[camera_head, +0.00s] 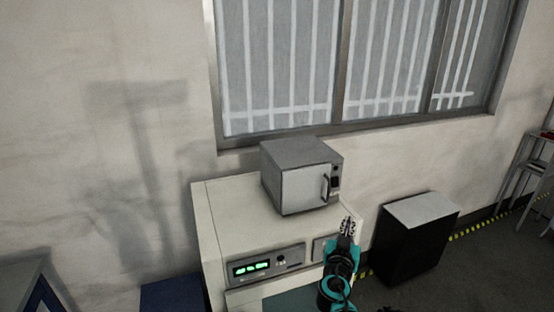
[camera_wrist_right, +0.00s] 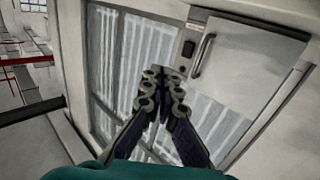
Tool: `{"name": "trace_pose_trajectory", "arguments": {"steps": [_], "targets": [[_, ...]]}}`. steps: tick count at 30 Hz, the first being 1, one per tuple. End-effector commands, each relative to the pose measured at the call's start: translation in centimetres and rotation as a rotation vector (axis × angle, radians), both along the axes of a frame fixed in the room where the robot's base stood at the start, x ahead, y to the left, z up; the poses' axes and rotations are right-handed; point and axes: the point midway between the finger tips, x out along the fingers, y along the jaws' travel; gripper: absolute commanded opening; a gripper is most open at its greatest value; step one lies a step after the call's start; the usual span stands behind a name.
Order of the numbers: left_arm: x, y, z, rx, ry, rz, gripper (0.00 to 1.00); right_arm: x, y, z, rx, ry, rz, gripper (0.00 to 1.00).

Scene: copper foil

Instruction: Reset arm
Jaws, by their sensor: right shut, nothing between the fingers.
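My right gripper (camera_head: 347,224) is shut and empty in the head view, in front of the right front corner of a pale cabinet. It also shows in the right wrist view (camera_wrist_right: 162,76), its two fingers together with nothing between them. A grey box-shaped oven (camera_head: 302,188) with a closed door and a dark handle stands on the cabinet, behind and to the left of the gripper. In the right wrist view the oven door (camera_wrist_right: 245,65) is at the upper right, apart from the fingers. My left gripper is in neither view.
The pale cabinet (camera_head: 207,222) has a panel with a green lit display (camera_head: 252,269) on its front. A black box with a grey top (camera_head: 420,211) stands on the floor to the right. A barred window (camera_head: 280,65) is behind. A shelf stands at the far right.

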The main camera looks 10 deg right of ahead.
Motion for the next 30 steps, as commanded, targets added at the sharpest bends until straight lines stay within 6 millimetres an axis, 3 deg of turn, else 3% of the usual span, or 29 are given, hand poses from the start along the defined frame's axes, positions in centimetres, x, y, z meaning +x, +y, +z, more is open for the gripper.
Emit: {"name": "trace_pose_trajectory", "arguments": {"steps": [5, 10, 15, 19, 24, 30], "targets": [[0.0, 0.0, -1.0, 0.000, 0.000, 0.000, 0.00, -3.2, -0.5, -1.4, 0.034, 0.114, -0.043, 0.00], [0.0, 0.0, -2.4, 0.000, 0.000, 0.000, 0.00, -9.6, 0.6, -5.8, 0.109, 0.381, -0.035, 0.00], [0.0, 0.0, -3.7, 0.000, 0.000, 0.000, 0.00, -16.6, 5.1, -11.2, 0.187, 0.667, 0.121, 0.00], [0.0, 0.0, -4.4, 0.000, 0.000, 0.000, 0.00, -20.9, 9.3, -14.1, 0.224, 0.813, 0.292, 0.00], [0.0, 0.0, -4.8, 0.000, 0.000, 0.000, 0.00, -23.9, 12.9, -15.7, 0.244, 0.893, 0.450, 0.00], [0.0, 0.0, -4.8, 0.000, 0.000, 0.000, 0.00, -24.5, 13.7, -15.8, 0.245, 0.907, 0.487, 0.00]]}}
